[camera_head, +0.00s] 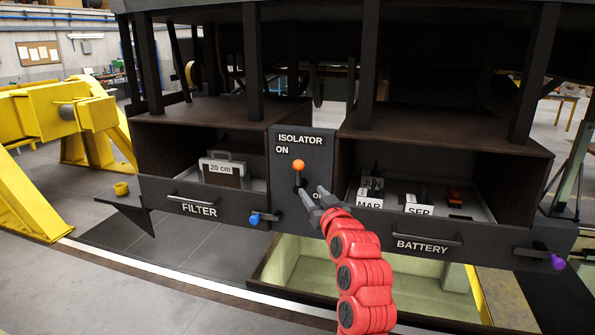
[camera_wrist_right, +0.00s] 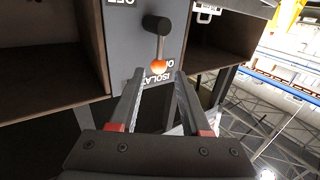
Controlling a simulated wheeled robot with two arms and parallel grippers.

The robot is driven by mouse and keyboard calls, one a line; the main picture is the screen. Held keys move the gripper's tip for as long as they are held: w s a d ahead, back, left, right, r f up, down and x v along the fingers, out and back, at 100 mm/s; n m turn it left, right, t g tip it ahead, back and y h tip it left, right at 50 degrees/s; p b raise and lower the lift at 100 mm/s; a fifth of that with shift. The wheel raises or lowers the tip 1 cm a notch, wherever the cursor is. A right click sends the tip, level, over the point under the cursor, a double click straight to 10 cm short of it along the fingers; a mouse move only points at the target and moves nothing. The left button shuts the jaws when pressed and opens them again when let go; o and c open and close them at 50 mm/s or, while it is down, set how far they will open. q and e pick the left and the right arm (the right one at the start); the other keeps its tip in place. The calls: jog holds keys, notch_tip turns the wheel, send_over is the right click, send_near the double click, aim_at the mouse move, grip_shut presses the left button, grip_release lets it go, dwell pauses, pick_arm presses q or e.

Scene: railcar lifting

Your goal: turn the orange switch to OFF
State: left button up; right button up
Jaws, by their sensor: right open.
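The orange switch is a lever with an orange ball knob (camera_head: 298,165) on a dark panel (camera_head: 318,150) marked ISOLATOR. The knob points up, near the ON label; the OFF label below is partly hidden by my gripper. My right gripper (camera_head: 314,191) is open and empty, in front of the panel, below and right of the knob in the head view. In the right wrist view the panel is upside down. There the orange knob (camera_wrist_right: 159,67) shows between the tips of my open right gripper (camera_wrist_right: 158,74), with no visible grip on it. My left gripper is not in view.
An open FILTER drawer (camera_head: 165,196) with a blue-knobbed latch (camera_head: 254,218) is left of the panel. An open BATTERY drawer (camera_head: 465,247) holds labelled items and has a purple-knobbed latch (camera_head: 557,262). Black posts stand above; a pale pit (camera_head: 300,270) lies below.

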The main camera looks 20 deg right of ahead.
aim_at(299, 175)
jog(key=w+p, duration=0.4)
jog(key=w, duration=0.7)
jog(key=shift+r, duration=0.1)
jog(key=shift+w, duration=0.7)
grip_shut()
dwell(0.7)
